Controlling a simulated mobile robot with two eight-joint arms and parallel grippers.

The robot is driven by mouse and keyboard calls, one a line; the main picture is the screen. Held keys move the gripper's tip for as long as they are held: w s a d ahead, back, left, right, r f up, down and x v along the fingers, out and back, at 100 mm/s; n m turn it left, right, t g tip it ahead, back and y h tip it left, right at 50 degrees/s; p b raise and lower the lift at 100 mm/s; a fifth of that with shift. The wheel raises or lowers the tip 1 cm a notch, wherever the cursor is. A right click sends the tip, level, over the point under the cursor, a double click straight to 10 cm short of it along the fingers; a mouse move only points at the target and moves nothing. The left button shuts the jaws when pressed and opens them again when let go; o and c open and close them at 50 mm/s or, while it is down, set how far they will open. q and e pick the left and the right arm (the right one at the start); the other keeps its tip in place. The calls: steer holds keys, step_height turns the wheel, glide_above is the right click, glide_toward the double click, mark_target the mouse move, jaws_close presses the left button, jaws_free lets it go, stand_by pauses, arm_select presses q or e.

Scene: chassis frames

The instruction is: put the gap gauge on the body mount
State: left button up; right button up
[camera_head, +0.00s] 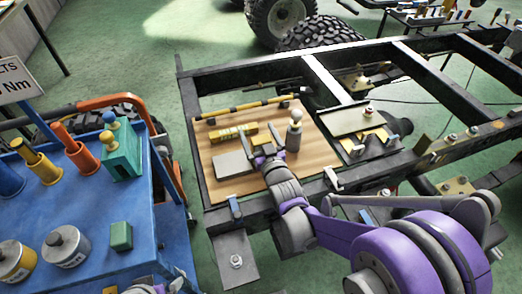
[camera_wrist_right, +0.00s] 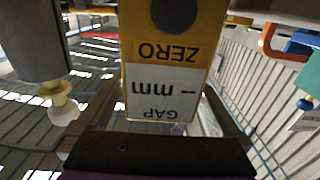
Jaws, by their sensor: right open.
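The gap gauge is a yellow block (camera_head: 233,133) lying on the wooden board. In the right wrist view its yellow face (camera_wrist_right: 160,88) shows upside down, with "ZERO" and a white "GAP – mm" label, close to the camera and between my right gripper's fingers. My right gripper (camera_head: 263,152) is open over the board, at the gauge's right end. I cannot tell whether the fingers touch it. A plate with a bolt (camera_head: 237,261) and a bracket with bolts (camera_head: 456,187) are on the chassis frame; I cannot tell which is the body mount. Only a small part of my left arm shows at the bottom edge.
A grey cylinder with a cream knob (camera_head: 294,137) stands just right of my right gripper. A grey block (camera_head: 232,164) and a yellow-black rod (camera_head: 245,107) also lie on the board (camera_head: 318,157). A blue cart (camera_head: 92,195) with cans and handles stands left.

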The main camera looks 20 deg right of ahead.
jaws_close()
step_height(320, 180, up, 10)
steer(key=p, duration=0.3)
steer(key=w+d+f, duration=0.2)
steer(key=w+f, duration=0.5)
steer(key=f, duration=0.1)
arm_select(q)
step_height(320, 180, up, 20)
steer(key=w+p, duration=0.2)
steer(key=p, duration=1.2)
arm_select(e)
step_height(320, 180, up, 14)
steer(key=s+f+b, duration=0.1)
steer(key=f+b, duration=0.4)
steer(key=s+a+f+b, duration=0.1)
steer(key=f+b, duration=0.4)
steer(key=s+a+f+b, duration=0.1)
steer(key=f+b, duration=0.4)
steer(key=shift+s+f, duration=0.4)
arm_select(q)
step_height(320, 180, down, 17)
steer(key=s, duration=0.2)
steer(key=shift+f, duration=0.2)
